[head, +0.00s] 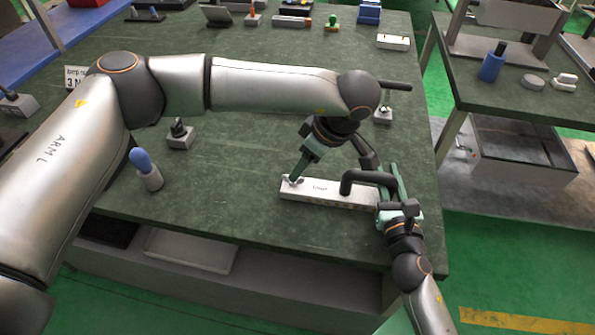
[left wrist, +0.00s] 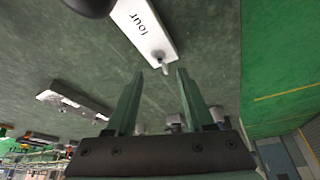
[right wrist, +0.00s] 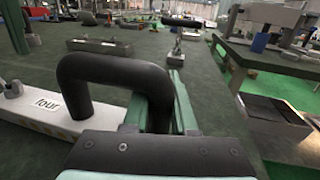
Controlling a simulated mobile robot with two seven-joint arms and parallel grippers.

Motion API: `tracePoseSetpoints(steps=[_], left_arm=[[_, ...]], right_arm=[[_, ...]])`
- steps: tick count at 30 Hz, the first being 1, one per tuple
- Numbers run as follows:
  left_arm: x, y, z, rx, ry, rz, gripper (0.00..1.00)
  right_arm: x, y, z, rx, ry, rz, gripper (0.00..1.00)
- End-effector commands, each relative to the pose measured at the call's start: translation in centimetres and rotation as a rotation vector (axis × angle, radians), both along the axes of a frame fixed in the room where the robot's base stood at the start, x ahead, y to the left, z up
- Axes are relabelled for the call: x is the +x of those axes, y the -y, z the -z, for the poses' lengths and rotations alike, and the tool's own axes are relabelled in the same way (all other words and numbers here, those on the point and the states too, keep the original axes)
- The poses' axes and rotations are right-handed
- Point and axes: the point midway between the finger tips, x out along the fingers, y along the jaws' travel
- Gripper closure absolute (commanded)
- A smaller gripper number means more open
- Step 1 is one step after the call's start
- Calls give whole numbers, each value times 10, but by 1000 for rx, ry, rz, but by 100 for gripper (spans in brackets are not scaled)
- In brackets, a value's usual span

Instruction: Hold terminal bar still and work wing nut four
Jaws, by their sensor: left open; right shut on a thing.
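The white terminal bar (head: 330,193), labelled "four", lies on the green table near its front right. Its black arched handle (head: 365,176) is at its right end. My right gripper (head: 393,185) is shut on this handle, which shows between its fingers in the right wrist view (right wrist: 155,85). A small wing nut (head: 293,180) stands at the bar's left end; it also shows in the left wrist view (left wrist: 163,66). My left gripper (head: 301,174) is open, pointing down at the wing nut. In the left wrist view the nut appears just beyond the gap between the fingertips; contact cannot be told.
A blue-handled tool (head: 147,170) stands upright at the left, with a small grey block with a black knob (head: 180,136) behind it. A small grey stand (head: 383,115) is behind the bar. The table's front edge runs close by. The table middle is mostly clear.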

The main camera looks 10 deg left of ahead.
Motion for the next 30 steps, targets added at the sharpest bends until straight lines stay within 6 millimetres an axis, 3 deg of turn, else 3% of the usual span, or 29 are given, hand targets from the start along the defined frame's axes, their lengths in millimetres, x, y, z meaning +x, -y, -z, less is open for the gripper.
tracePoseSetpoints(steps=[3, 9, 25, 26, 30], left_arm=[[-4, 10, -25, 0, 3, 2, 47], [-8, 21, -53, 0, 2, 0, 47], [-10, 24, -62, 0, 0, 0, 47], [-10, 24, -62, 0, 0, 0, 47], [-10, 24, -62, 0, 0, 0, 47]], right_arm=[[0, 0, 0, 0, -1, 0, 100], [0, 0, 0, 0, -1, 0, 100], [0, 0, 0, 0, -1, 0, 100], [0, 0, 0, 0, -1, 0, 72], [0, 0, 0, 0, 0, 0, 56]])
